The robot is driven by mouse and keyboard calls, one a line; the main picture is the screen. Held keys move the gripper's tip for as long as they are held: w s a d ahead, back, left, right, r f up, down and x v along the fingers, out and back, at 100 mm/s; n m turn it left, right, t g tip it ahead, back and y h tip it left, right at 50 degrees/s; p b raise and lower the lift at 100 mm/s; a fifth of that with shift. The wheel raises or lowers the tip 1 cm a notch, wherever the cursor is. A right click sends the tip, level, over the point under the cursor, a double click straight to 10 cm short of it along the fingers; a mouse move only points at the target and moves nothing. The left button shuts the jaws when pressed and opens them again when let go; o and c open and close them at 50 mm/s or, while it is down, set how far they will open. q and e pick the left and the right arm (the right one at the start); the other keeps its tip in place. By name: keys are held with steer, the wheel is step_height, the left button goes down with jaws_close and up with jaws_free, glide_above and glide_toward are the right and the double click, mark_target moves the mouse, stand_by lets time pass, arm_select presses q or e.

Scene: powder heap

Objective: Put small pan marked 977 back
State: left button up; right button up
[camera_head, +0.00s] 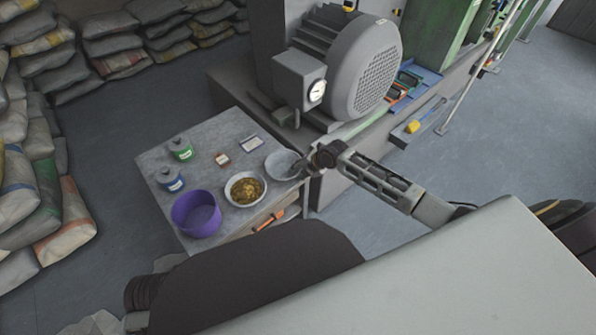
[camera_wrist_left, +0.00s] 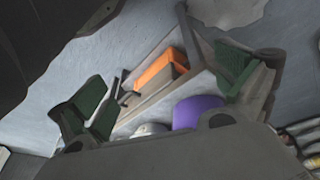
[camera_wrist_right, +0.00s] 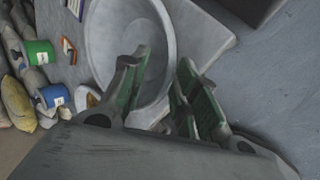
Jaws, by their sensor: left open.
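My right gripper (camera_head: 318,161) is at the pan's right rim. In the right wrist view its fingers (camera_wrist_right: 163,65) straddle the rim, one over the inside and one outside; contact is unclear. My left gripper (camera_wrist_left: 165,85) is open and empty above the front of the table. In the head view it is hidden behind my own body.
A white dish with a yellow-brown powder heap (camera_head: 245,188) stands beside a purple bowl (camera_head: 197,213). Green-labelled (camera_head: 181,149) and blue-labelled (camera_head: 171,179) containers stand at left. An orange object (camera_head: 270,218) lies below the tabletop. A large grey motor (camera_head: 362,70) stands behind. Sacks (camera_head: 65,215) line the left.

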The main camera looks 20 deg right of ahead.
steer(key=shift+v, duration=0.85)
arm_select(q)
steer(key=shift+g+y, duration=0.3)
steer(key=shift+g, duration=0.2)
steer(key=f+p, duration=0.1)
steer(key=f, duration=0.1)
steer(key=a+f+p, duration=0.1)
steer(key=f+p, duration=0.1)
steer(key=f, duration=0.1)
steer(key=shift+s+f, duration=0.1)
arm_select(e)
steer(key=v, duration=1)
steer(key=shift+a, duration=0.1)
